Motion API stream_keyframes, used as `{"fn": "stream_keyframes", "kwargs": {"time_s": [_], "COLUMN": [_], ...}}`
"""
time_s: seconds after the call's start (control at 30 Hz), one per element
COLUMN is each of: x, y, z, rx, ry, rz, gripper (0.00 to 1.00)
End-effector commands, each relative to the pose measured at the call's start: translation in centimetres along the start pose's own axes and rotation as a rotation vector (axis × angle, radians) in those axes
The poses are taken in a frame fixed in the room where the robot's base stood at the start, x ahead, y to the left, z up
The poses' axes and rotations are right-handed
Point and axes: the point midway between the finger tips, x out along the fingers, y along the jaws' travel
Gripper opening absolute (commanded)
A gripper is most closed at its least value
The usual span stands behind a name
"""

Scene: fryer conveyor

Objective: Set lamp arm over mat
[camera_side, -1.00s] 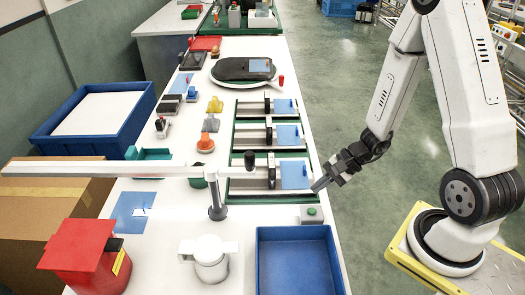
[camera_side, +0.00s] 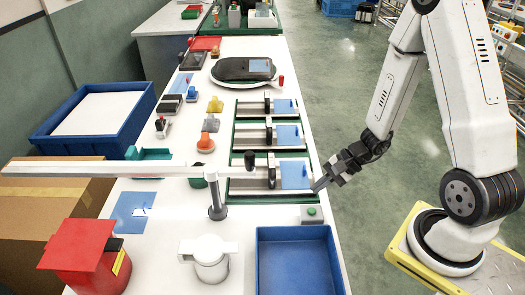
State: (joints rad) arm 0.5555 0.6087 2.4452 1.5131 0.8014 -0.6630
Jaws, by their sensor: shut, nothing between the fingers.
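The lamp arm (camera_side: 110,169) is a long white bar on a grey post (camera_side: 217,200) that stands on the white table. It reaches left past the table edge, above a cardboard box. A black knob (camera_side: 250,158) sits at its right end. A blue mat (camera_side: 136,208) lies flat on the table, left of the post and nearer the camera than the bar. A small white mark shows on the mat. My gripper (camera_side: 318,186) is shut and empty at the table's right edge, well right of the knob and apart from it.
Three green-framed fixtures with blue plates (camera_side: 288,136) line the right side. A green-button box (camera_side: 312,213) is just below my gripper. An empty blue bin (camera_side: 298,262), a white pot (camera_side: 208,258) and a red box (camera_side: 85,255) stand in front. Open floor lies right of the table.

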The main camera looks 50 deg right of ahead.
Motion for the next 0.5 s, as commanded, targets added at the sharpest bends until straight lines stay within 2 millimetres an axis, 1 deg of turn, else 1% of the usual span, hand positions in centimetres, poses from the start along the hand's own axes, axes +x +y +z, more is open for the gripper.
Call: {"fn": "stream_keyframes", "kwargs": {"time_s": [0.2,0.27,0.3,0.37,0.4,0.43,0.47,0.5], "x": [0.0,0.0,0.0,0.1,0.2,0.3,0.4,0.6], "y": [0.0,0.0,-0.1,-0.3,-0.5,-0.8,-1.1,-1.5], "z": [0.0,0.0,0.0,-0.1,-0.1,-0.1,-0.1,-0.2], "rx": [0.0,0.0,0.001,0.005,0.009,0.013,0.02,0.029], "ry": [0.0,-0.001,-0.002,-0.008,-0.015,-0.023,-0.033,-0.049], "rz": [0.0,0.0,-0.001,-0.005,-0.01,-0.015,-0.02,-0.029], "gripper": [0.0,0.19,0.32,0.51,0.64,0.73,0.75,0.75]}}
